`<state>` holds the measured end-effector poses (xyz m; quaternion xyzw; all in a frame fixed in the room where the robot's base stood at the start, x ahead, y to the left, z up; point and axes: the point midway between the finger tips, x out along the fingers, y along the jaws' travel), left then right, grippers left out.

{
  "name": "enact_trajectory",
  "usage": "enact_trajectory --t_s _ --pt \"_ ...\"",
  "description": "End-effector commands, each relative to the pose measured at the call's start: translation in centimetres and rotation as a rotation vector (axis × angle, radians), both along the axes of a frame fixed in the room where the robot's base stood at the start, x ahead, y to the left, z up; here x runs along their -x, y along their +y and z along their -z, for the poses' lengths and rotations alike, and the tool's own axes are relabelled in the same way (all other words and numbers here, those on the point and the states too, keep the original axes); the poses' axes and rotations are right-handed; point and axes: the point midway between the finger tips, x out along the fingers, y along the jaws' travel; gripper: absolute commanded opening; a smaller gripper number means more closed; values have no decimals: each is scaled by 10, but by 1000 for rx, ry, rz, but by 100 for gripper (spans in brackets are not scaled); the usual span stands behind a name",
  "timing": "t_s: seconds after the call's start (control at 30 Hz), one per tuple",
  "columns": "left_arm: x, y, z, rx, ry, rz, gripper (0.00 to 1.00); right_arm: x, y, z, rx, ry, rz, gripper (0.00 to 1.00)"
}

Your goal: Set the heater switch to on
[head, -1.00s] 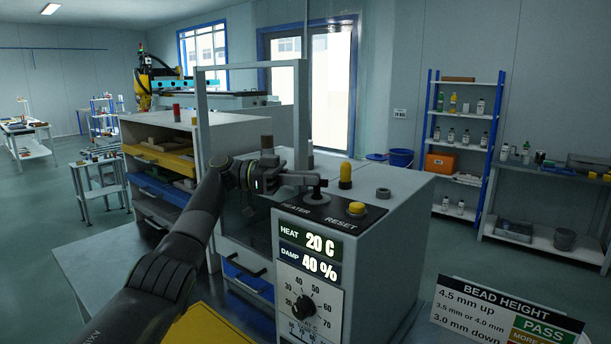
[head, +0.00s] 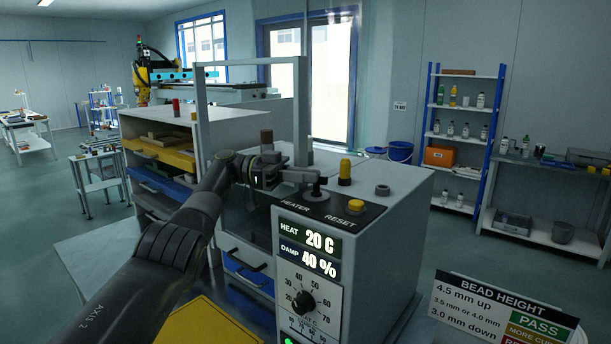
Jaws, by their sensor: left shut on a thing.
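The heater switch (head: 315,193) is a dark round base with a short lever, on top of the grey control box (head: 375,245) beside the "HEATER" label. My left gripper (head: 312,177) reaches in from the left in the head view and is shut on the top of the switch lever. The fingers partly hide the lever, so its exact tilt is hard to tell. The front display (head: 308,247) reads HEAT 20 C and DAMP 40 %. A green light (head: 289,340) shows at the bottom edge of the picture. My right gripper is not in view.
A yellow reset button (head: 356,206), a yellow-capped post (head: 345,172) and a grey ring (head: 382,190) share the box top. A dial (head: 303,301) is on the front. A clear-fronted frame (head: 302,110) stands behind my gripper. A bead height sign (head: 510,312) stands at right.

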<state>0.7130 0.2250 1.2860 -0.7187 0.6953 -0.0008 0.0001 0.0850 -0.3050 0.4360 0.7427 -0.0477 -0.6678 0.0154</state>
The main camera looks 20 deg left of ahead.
Motion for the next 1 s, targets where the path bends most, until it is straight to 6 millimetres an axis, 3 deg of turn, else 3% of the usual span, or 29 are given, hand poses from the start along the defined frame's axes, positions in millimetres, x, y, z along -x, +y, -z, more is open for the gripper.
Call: enact_trajectory --t_s 0.17,0.2,0.33,1.0 --pt "0 0 4 -4 5 3 0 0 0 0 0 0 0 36" --pt "0 0 4 -5 5 2 15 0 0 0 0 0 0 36" --pt "0 0 3 -3 4 2 32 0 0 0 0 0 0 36" --pt "0 0 1 -1 0 -7 33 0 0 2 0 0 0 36"
